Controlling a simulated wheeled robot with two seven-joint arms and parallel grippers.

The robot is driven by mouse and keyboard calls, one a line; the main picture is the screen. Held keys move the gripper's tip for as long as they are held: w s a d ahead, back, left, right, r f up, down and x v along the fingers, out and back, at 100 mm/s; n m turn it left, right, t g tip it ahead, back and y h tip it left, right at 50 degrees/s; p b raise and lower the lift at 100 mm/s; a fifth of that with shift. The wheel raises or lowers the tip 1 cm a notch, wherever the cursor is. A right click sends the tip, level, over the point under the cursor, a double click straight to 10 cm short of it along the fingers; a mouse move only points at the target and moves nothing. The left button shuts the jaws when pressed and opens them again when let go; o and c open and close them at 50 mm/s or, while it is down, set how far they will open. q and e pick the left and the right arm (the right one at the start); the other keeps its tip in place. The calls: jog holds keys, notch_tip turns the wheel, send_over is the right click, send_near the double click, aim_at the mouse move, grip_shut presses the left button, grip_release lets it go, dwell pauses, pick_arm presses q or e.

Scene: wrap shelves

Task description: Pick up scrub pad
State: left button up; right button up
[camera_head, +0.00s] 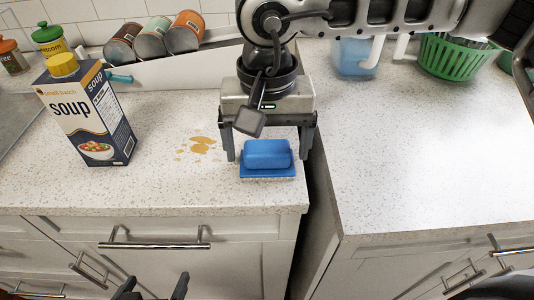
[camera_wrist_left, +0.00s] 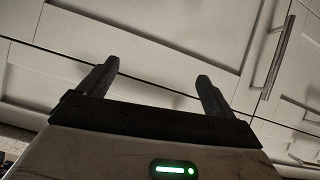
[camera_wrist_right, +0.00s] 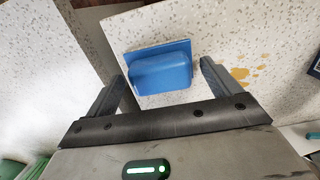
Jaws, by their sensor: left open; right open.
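The blue scrub pad (camera_head: 267,156) lies on the speckled counter near its front right corner, a raised block on a flat blue base. My right gripper (camera_head: 270,150) comes down from above, open, with its fingers on either side of the pad. In the right wrist view the pad (camera_wrist_right: 160,70) shows between and beyond the fingertips of the right gripper (camera_wrist_right: 166,88), not held. My left gripper (camera_head: 152,288) is low at the bottom edge, in front of the drawers. In the left wrist view the left gripper (camera_wrist_left: 156,75) is open and empty, facing cabinet fronts.
A soup carton (camera_head: 90,110) stands left on the counter. Brown spill spots (camera_head: 200,145) lie left of the pad. Tilted cans (camera_head: 152,40) rest at the back. A gap separates this counter from the right one (camera_head: 410,150), which holds a green basket (camera_head: 455,57).

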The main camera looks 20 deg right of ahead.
jog(key=shift+f, duration=0.35)
jog(key=c, duration=1.1)
jog(key=shift+r, duration=0.2)
jog(key=shift+r, duration=0.2)
notch_tip(320, 180, up, 2)
jog(key=shift+r, duration=0.15)
jog(key=s+r, duration=0.3)
jog(key=s, duration=0.1)
jog(key=s+d+r+b, duration=0.1)
jog(key=s+r, duration=0.2)
jog(key=s, duration=0.2)
jog(key=s+d+r, duration=0.1)
jog(key=s+r, duration=0.3)
jog(key=s, duration=0.1)
